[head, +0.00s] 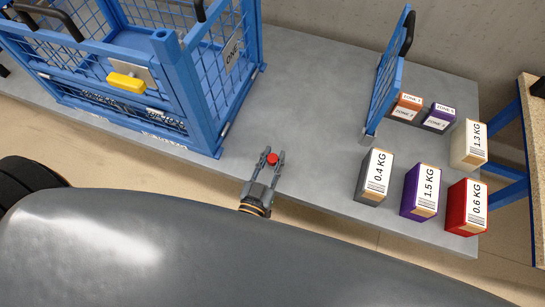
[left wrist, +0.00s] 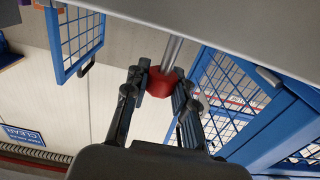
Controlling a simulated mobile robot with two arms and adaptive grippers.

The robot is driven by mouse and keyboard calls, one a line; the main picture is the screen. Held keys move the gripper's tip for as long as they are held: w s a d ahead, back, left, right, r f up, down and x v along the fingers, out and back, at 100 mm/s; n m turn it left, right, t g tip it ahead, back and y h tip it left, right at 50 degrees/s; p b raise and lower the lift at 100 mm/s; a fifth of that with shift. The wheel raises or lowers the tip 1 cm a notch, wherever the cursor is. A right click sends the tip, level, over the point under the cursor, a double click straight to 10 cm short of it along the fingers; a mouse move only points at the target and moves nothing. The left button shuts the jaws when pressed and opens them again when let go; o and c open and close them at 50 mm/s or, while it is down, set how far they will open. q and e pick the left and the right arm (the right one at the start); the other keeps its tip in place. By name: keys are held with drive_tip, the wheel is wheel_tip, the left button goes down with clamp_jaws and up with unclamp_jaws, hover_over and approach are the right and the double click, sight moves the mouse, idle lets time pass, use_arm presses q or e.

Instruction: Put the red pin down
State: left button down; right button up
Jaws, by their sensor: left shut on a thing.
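The red pin has a red knob (head: 272,159) that shows between the fingertips of my left gripper (head: 271,161) in the head view. In the left wrist view, the red knob (left wrist: 160,84) is between the two dark fingers, and a bare metal shaft (left wrist: 173,50) runs up from it toward a grey surface. My left gripper is shut on the pin, over the grey platform (head: 305,105) near its front edge, just right of the blue cage. I cannot tell whether the pin touches the platform. My right gripper is not in view.
A blue mesh panel (head: 388,75) stands upright right of centre. Several labelled boxes, including a grey one (head: 366,186) and a red one (head: 458,215), stand at right. The platform's middle is clear.

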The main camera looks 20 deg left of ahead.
use_arm(q)
drive_tip(key=shift+f, duration=0.1)
drive_tip(key=c, duration=1.5)
unclamp_jaws()
drive_tip(key=shift+f, duration=0.1)
drive_tip(key=o, duration=0.4)
drive_tip(key=shift+c, duration=0.2)
drive_tip(key=shift+o, duration=0.2)
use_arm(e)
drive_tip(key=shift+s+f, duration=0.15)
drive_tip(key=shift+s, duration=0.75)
